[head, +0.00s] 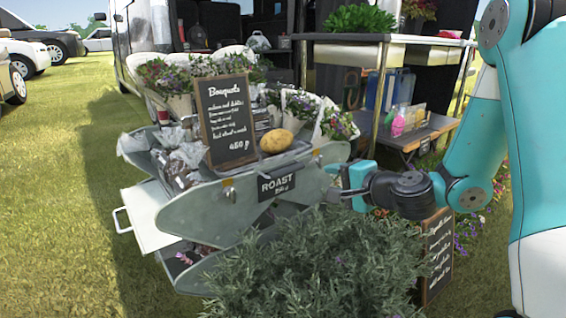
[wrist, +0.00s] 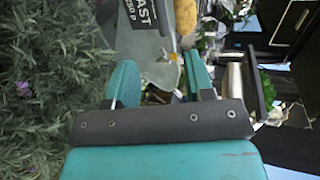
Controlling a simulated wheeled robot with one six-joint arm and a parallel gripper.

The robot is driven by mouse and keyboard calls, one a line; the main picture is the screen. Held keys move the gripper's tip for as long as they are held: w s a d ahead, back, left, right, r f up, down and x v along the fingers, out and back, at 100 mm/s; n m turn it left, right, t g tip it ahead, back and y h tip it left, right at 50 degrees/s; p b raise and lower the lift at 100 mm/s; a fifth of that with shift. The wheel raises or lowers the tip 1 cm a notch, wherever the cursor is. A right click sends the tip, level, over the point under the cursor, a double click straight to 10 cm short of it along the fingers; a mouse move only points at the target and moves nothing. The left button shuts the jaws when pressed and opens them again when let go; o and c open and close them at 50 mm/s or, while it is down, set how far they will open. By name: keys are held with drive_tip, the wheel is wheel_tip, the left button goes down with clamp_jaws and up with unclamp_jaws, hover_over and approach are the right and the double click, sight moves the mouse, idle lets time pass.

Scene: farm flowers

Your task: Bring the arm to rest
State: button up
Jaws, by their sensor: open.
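My gripper (head: 338,182) is at the right end of the grey-green flower stand (head: 190,212), above the bushy plant. In the wrist view, the two teal fingers of my gripper (wrist: 160,60) are spread apart, with nothing held between them. Beyond them are the end of the stand (wrist: 160,62) and a yellow-brown potato-like object (wrist: 185,14). In the head view that object (head: 276,141) lies on top of the stand, apart from my gripper. I cannot tell whether my gripper touches the stand.
A bushy green plant (head: 310,262) fills the space below my gripper. A black "ROAST" sign (head: 277,184) hangs on the stand, and a "Bouquets" board (head: 228,120) stands on top. Another board (head: 436,255) stands at lower right. A shelf table (head: 408,135) is behind. Open grass lies left.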

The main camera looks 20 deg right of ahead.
drive_tip(key=s+a+r+n+g+y+p, duration=0.2)
drive_tip(key=s+a+r+n+g+p, duration=0.2)
drive_tip(key=s+a+r+n, duration=0.25)
drive_tip(key=s+a+r+n+g+y+p, duration=0.3)
drive_tip(key=s+a+r+n+g+p, duration=0.25)
drive_tip(key=a, duration=0.45)
drive_tip(key=s+r+n+g+h+p, duration=0.55)
drive_tip(key=s+r+n, duration=0.35)
drive_tip(key=s, duration=0.5)
wheel_tip(320, 180, up, 37)
drive_tip(key=p, duration=3.8)
drive_tip(key=shift+a+t, duration=0.15)
drive_tip(key=shift+t, duration=0.25)
